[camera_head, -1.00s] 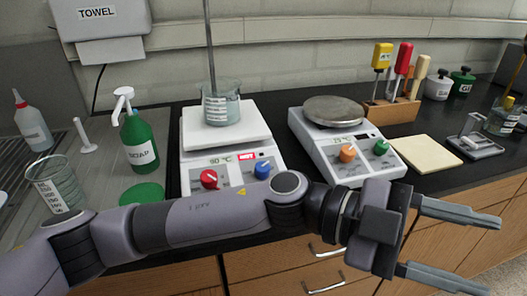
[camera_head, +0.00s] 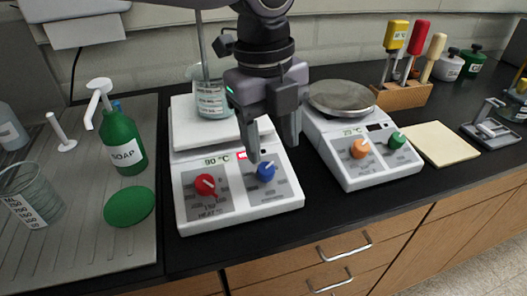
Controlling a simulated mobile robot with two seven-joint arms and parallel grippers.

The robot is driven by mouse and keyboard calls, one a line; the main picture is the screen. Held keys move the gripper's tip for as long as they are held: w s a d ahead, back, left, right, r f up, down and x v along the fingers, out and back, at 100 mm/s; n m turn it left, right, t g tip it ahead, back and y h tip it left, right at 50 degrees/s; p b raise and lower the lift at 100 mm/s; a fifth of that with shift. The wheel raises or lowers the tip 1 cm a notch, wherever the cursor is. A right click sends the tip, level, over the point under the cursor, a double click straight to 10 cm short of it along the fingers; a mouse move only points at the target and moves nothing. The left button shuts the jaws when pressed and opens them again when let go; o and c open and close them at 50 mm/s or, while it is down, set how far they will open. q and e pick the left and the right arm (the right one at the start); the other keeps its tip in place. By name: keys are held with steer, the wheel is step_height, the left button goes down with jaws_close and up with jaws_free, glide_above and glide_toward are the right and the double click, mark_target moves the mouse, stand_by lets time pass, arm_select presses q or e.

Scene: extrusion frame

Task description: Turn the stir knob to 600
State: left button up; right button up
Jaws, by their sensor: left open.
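The left hot plate (camera_head: 185,150) has a red knob (camera_head: 206,185) marked HEAT and a blue knob (camera_head: 266,171) to its right. I take the blue one as the stir knob; its dial text is too small to read. The display shows 90 °C with a red lit sign beside it. My left gripper (camera_head: 273,150) comes down from above, fingers pointing down. It is open and empty, with the fingertips just above and behind the blue knob, apparently not touching it. My right gripper is not in view.
A glass beaker (camera_head: 211,98) with a rod stands on the left plate, close beside my gripper. A second hot plate (camera_head: 365,165) with orange and green knobs stands at the right. A soap bottle (camera_head: 123,145) and green disc (camera_head: 130,206) are at the left.

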mark_target(265, 167)
arm_select(q)
steer(key=shift+w+a+r+t+y, duration=0.3)
steer(key=shift+w+a+r, duration=0.1)
steer(key=shift+w+a, duration=0.2)
steer(key=shift+d+f+p, duration=0.15)
steer(key=shift+f+p, duration=0.35)
steer(key=shift+f, duration=2.9)
steer(key=shift+c, duration=0.3)
jaws_close()
